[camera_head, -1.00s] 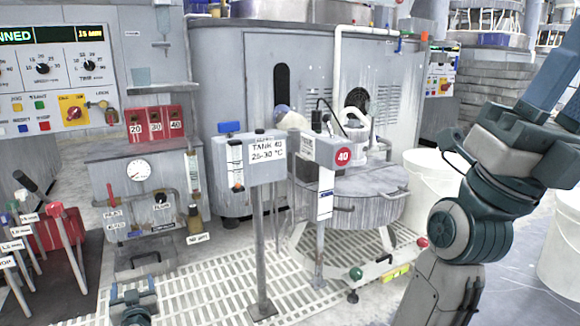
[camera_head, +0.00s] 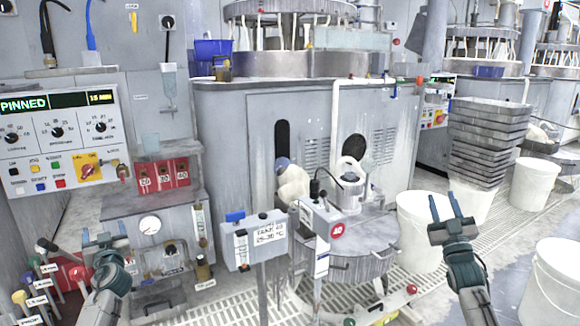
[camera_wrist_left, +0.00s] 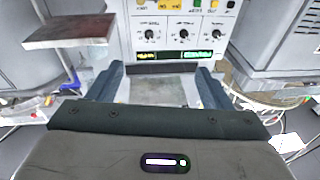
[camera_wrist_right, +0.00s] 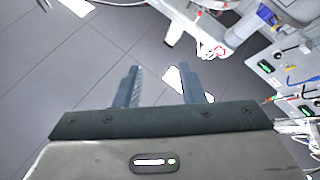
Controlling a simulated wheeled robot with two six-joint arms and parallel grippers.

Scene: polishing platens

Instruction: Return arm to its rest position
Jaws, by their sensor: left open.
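My left gripper (camera_head: 106,240) is at the lower left of the head view, in front of the grey cabinet with the dial gauge. It is open and empty; its two fingers stand apart in the left wrist view (camera_wrist_left: 160,88), with the control panel beyond. My right gripper (camera_head: 446,206) is at the right of the head view, raised with fingers pointing up, in front of a white bucket. Its fingers stand apart and empty in the right wrist view (camera_wrist_right: 160,86), over grey floor tiles.
A post with a tank sign (camera_head: 268,236) and a round drum (camera_head: 352,244) stand in the middle. White buckets (camera_head: 552,280) and stacked grey trays (camera_head: 490,135) are at right. Colour-knobbed levers (camera_head: 38,262) stand at lower left.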

